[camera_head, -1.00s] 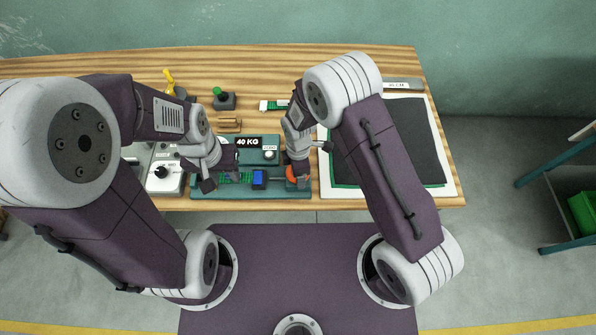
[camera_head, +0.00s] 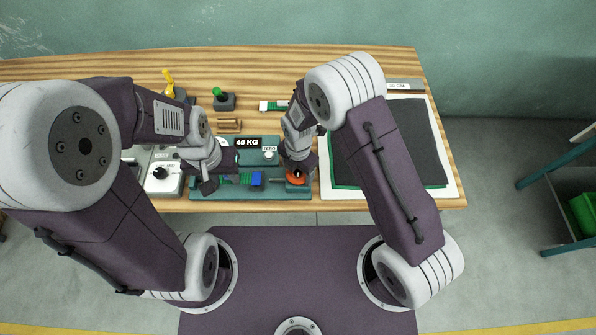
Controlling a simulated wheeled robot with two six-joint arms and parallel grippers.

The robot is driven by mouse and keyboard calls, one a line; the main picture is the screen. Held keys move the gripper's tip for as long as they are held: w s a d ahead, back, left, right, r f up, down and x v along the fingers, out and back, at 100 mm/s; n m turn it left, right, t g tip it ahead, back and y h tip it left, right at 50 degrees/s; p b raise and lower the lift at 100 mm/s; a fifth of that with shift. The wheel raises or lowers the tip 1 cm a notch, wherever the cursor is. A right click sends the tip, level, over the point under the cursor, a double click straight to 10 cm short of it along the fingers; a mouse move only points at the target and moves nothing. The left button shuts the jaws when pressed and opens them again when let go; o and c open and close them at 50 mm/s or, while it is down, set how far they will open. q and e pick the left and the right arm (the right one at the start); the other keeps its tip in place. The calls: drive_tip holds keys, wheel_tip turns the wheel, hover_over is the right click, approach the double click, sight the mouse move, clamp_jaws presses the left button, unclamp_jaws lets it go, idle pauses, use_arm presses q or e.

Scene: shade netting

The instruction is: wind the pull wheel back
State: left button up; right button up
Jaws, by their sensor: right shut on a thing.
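The pull wheel (camera_head: 297,178) is an orange-red knob at the right end of the teal tester (camera_head: 275,194), which has a "40 KG" display (camera_head: 247,142). My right gripper (camera_head: 298,172) points down over the wheel and is shut on it; the wrist hides part of it. A blue block (camera_head: 257,179) sits on the tester left of the wheel, with a green strip (camera_head: 230,179) further left. My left gripper (camera_head: 208,187) is at the tester's left end, beside the strip; its jaws are too small and dark to read.
A grey control box (camera_head: 161,184) with a black knob stands left of the tester. A dark sheet on a white board (camera_head: 450,185) lies to the right. A green-topped joystick (camera_head: 224,101) and a yellow-handled item (camera_head: 169,84) stand behind.

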sight(299, 172)
drive_tip(key=shift+w+r, duration=0.1)
drive_tip(key=shift+w, duration=0.1)
idle(0.4)
drive_tip(key=o, duration=1.4)
drive_tip(key=shift+c, duration=0.2)
drive_tip(key=shift+s, duration=0.1)
wheel_tip(299, 172, up, 9)
drive_tip(key=shift+b, duration=0.8)
